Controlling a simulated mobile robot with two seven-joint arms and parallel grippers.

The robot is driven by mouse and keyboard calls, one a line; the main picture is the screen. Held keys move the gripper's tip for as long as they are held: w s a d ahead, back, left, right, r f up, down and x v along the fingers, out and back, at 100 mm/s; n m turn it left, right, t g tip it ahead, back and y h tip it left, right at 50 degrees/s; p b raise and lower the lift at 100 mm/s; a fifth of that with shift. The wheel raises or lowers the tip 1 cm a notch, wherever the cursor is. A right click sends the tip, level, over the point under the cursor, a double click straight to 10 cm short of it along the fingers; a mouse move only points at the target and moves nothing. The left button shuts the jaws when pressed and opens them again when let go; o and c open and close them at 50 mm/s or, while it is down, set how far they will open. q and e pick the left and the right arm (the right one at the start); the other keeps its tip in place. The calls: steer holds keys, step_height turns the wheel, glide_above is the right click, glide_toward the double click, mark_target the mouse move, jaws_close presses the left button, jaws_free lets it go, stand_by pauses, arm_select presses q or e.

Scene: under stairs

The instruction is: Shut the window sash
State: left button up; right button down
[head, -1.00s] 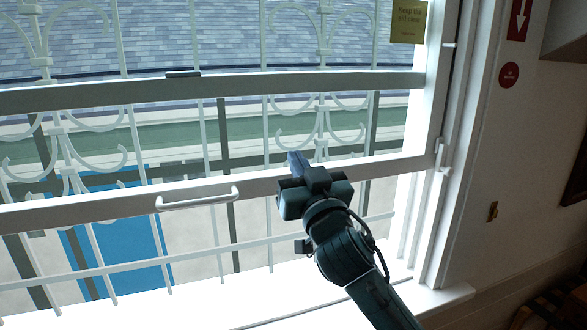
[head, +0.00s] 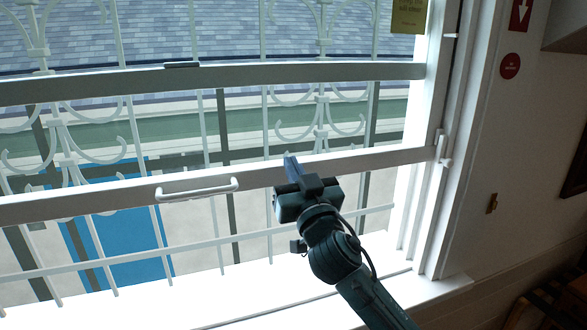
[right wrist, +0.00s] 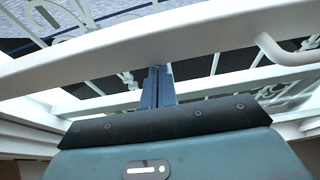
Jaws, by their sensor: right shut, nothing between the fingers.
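The window sash is raised, with an open gap between its white bottom rail (head: 100,202) and the window sill (head: 440,284). A white bar handle (head: 197,190) is fixed on that rail, left of my right gripper. The rail also crosses the right wrist view (right wrist: 120,52), with the handle (right wrist: 285,52) at its right. My right gripper (head: 290,160) is shut and empty, its fingertips in front of the rail in the head view. In the right wrist view its closed fingers (right wrist: 157,70) end at the rail's lower edge; I cannot tell if they touch. My left gripper is out of view.
White metal bars (head: 220,150) stand outside behind the sash. A white catch (head: 443,148) sits on the right frame. A yellow sign (head: 408,14) hangs at the upper right, and a round red sign (head: 510,66) is on the right wall.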

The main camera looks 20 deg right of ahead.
arm_select(q)
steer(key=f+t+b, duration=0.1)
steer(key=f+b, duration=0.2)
steer(key=b, duration=0.6)
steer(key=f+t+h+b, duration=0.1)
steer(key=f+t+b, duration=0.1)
steer(key=b, duration=0.7)
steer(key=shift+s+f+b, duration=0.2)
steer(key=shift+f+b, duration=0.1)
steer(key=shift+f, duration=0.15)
arm_select(e)
step_height(320, 180, down, 24)
steer(key=shift+f, duration=0.2)
